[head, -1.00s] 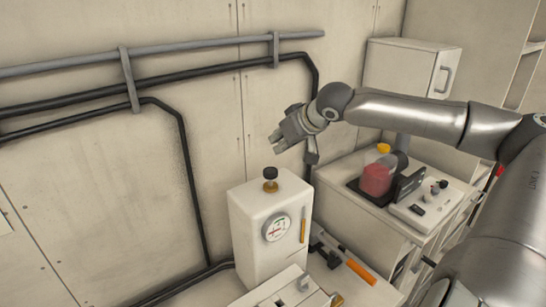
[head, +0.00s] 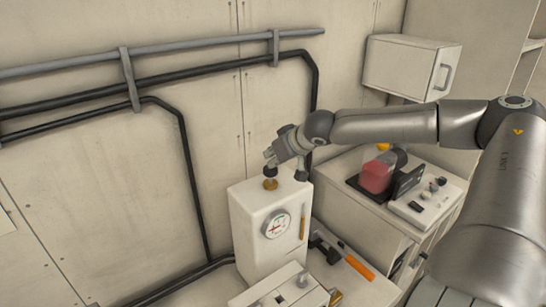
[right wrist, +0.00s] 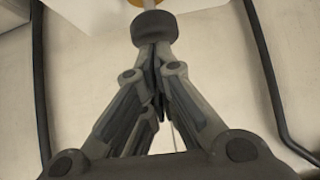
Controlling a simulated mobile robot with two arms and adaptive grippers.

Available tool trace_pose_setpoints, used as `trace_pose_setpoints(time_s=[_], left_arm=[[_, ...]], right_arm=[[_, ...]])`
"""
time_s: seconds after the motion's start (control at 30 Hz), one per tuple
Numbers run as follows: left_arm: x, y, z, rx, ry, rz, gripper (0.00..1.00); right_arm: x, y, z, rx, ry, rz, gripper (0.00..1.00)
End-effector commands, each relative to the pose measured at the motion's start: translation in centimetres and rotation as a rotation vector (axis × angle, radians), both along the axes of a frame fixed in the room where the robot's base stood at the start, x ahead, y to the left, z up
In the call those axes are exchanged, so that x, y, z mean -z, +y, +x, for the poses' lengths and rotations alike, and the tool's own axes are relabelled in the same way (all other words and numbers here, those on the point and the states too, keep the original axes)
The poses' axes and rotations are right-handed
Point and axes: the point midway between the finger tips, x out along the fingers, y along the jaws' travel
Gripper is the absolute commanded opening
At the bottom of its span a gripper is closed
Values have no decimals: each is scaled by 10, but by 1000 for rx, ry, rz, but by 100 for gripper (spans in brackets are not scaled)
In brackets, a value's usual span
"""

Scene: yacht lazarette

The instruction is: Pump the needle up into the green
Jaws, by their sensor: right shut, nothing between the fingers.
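A white box-shaped pump unit (head: 246,222) stands upright with a round dial gauge (head: 278,224) on its front face. The gauge has red marks and a dark needle too small to read exactly. A black knob (head: 270,170) on a brass collar (head: 270,184) sits on the unit's top. My right gripper (head: 270,156) is shut and empty, its fingertips at the knob. In the right wrist view the closed fingertips (right wrist: 155,50) meet right at the black knob (right wrist: 153,28); whether they touch or press it I cannot tell. My left gripper is not in view.
An orange-handled tool (head: 360,268) lies right of the unit. A red jar (head: 376,177) and a panel with knobs (head: 432,200) sit on the cabinet at right. Black pipes (head: 185,160) run along the wall behind. A white wall locker (head: 400,66) hangs at upper right.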

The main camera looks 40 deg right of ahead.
Motion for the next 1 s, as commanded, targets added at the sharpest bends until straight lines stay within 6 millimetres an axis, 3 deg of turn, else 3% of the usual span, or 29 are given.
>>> trace_pose_setpoints(time_s=[0.27,0.63,1.0], left_arm=[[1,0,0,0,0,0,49],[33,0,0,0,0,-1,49],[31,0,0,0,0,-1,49]], right_arm=[[1,0,0,0,0,0,0],[36,0,0,0,1,0,0],[37,0,-1,1,6,1,0]])
